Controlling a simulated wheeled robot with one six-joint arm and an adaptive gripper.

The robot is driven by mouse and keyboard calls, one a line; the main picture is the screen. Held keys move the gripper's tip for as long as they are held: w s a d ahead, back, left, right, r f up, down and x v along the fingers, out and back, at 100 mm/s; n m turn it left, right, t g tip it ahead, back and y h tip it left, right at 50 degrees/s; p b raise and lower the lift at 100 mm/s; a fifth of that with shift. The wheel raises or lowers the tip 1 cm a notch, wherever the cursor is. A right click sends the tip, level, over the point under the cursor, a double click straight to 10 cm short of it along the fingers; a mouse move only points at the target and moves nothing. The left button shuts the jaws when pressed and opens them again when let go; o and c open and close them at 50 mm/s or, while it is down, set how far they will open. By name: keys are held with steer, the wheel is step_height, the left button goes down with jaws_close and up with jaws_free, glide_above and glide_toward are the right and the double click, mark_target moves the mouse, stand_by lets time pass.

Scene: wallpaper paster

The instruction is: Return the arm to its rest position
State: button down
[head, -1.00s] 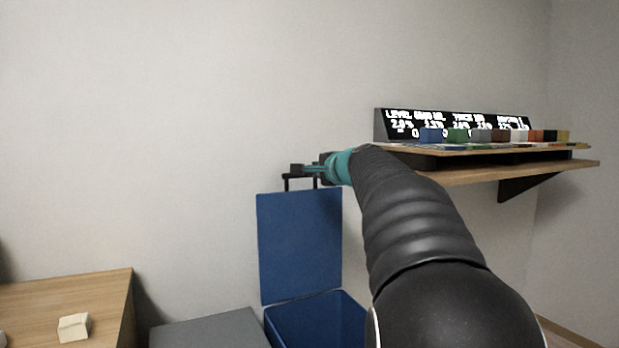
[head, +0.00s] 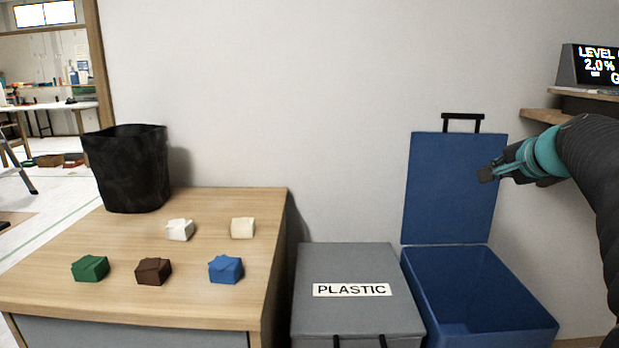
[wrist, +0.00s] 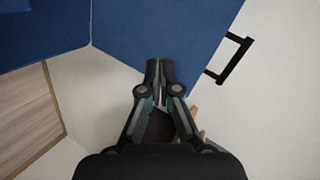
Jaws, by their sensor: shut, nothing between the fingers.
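My gripper (head: 486,174) is at the right of the head view, at the end of my teal and black arm. It is raised in front of the open blue lid (head: 450,190) of the blue bin (head: 480,290). In the wrist view my gripper (wrist: 160,68) has its fingertips together with nothing between them. The blue lid (wrist: 150,35) and its black handle (wrist: 230,58) show beyond the fingers. Most of the arm is cut off by the right edge of the head view.
A closed grey bin (head: 345,265) labelled PLASTIC stands beside the blue bin. A wooden table (head: 200,300) at left holds a black bag-like container (head: 128,170) and several small blocks, including a blue block (head: 225,269). A wall shelf (head: 545,115) and display (head: 590,68) are at right.

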steer(key=s+a+f+n+g, duration=0.3)
steer(key=s+a+f+n, duration=0.4)
steer(key=s+a+f, duration=0.4)
steer(key=s+a+f+n+g, duration=0.3)
steer(key=s+a+f+n, duration=0.4)
steer(key=s+a+f, duration=0.5)
steer(key=shift+s+g, duration=0.4)
steer(key=shift+s, duration=2.4)
